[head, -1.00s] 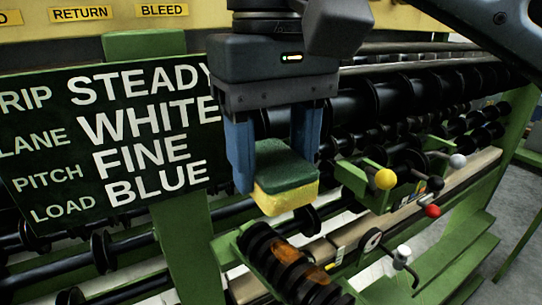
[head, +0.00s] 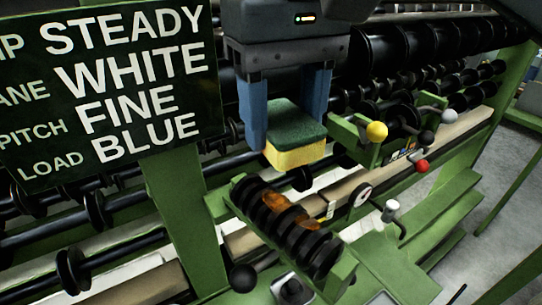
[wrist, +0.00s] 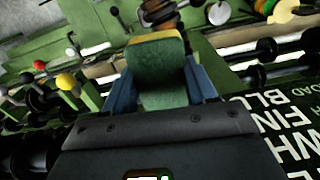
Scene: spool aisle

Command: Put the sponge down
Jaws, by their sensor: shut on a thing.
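A sponge (head: 296,135) with a green top and a yellow underside is held between the two blue fingers of my gripper (head: 290,115) in the head view. My gripper is shut on it from both sides. The sponge hangs in the air above and behind a black ribbed roller with an orange-brown patch (head: 284,215). In the wrist view the sponge (wrist: 158,75) fills the space between the blue fingers, its green face towards the camera and a yellow edge at the top.
A dark sign with white words (head: 110,85) stands at the left. Levers with a yellow knob (head: 376,131), a red knob (head: 422,166) and pale knobs are to the right. A green ledge (head: 440,215) at the right looks bare.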

